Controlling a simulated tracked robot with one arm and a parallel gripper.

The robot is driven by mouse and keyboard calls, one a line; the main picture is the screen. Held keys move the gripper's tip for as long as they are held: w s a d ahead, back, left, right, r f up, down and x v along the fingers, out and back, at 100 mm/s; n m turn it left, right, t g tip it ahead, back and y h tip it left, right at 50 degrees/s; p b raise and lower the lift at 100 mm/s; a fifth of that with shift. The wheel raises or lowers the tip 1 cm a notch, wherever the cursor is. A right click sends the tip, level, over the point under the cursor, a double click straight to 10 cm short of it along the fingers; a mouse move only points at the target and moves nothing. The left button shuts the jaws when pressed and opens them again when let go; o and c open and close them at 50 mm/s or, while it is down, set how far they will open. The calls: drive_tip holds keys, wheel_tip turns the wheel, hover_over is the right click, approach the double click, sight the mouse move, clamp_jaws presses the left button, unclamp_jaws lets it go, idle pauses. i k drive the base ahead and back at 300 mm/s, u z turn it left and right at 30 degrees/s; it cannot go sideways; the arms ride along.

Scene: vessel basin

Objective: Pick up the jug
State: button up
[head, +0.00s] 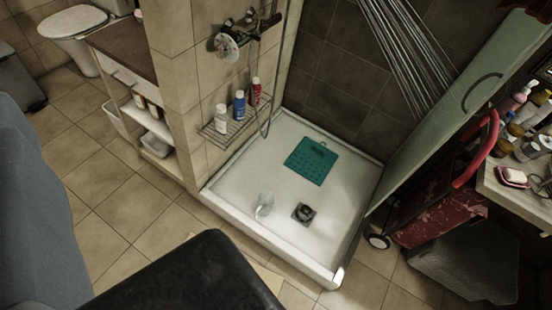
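A small, clear, see-through jug (264,204) stands on the white floor of the shower tray (240,190), near its front left side. It looks upright, but its handle and details are too small to make out. Nothing touches it. My gripper's fingers do not show in the head view. A dark rounded shape fills the bottom of the picture, and a blue-grey shape fills the lower left. I cannot tell whether either belongs to me.
A dark drain (304,212) is right of the jug, and a green mat (311,161) lies behind it. A wire rack (236,117) with bottles hangs on the left wall. A red trolley (440,205) stands right of the tray. Tiled floor (110,200) is clear at left.

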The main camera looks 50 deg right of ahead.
sight(266, 201)
drive_tip(key=z, duration=1.25)
drive_tip(key=i, duration=1.05)
